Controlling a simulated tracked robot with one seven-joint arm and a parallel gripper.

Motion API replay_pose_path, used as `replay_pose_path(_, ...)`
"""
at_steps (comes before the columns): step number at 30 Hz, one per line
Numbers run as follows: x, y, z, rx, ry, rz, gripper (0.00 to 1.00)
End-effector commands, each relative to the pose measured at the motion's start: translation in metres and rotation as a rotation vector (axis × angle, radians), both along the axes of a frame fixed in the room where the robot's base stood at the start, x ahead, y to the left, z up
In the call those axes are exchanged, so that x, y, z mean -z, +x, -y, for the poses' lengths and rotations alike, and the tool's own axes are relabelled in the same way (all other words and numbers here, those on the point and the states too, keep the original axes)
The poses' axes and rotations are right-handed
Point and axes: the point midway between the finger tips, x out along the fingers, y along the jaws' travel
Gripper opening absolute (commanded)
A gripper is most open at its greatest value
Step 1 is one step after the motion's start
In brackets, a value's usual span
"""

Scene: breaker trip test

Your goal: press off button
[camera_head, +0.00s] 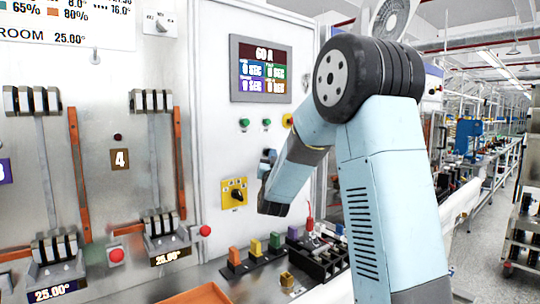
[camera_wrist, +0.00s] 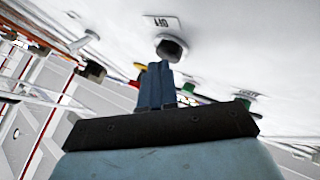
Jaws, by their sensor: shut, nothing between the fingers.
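A black round button (camera_wrist: 172,47) stands out from the white panel in the wrist view. The label beside it (camera_wrist: 163,21) appears to read OFF, upside down. My gripper (camera_wrist: 160,68) is shut and empty, its two blue fingers side by side. Their tips lie just below the button in the picture and overlap its lower edge; I cannot tell whether they touch it. In the head view my gripper (camera_head: 268,162) is small and dark in front of the white cabinet (camera_head: 215,80), partly hidden by my arm. I cannot make out the button there.
A screen (camera_head: 261,69) reading 60 A and a green button (camera_head: 244,124) are higher on the cabinet. A yellow rotary switch (camera_head: 234,191) is left of my wrist. Coloured blocks, including an orange one (camera_head: 235,256), stand on the bench below. Breaker levers line the left panel.

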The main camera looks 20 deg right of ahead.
Motion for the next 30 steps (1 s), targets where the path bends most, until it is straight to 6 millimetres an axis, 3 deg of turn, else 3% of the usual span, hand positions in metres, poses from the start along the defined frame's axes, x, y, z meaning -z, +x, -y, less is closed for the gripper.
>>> replay_pose_path(30, 0.000, -0.018, 0.008, 0.000, 0.000, 0.000, 0.00)
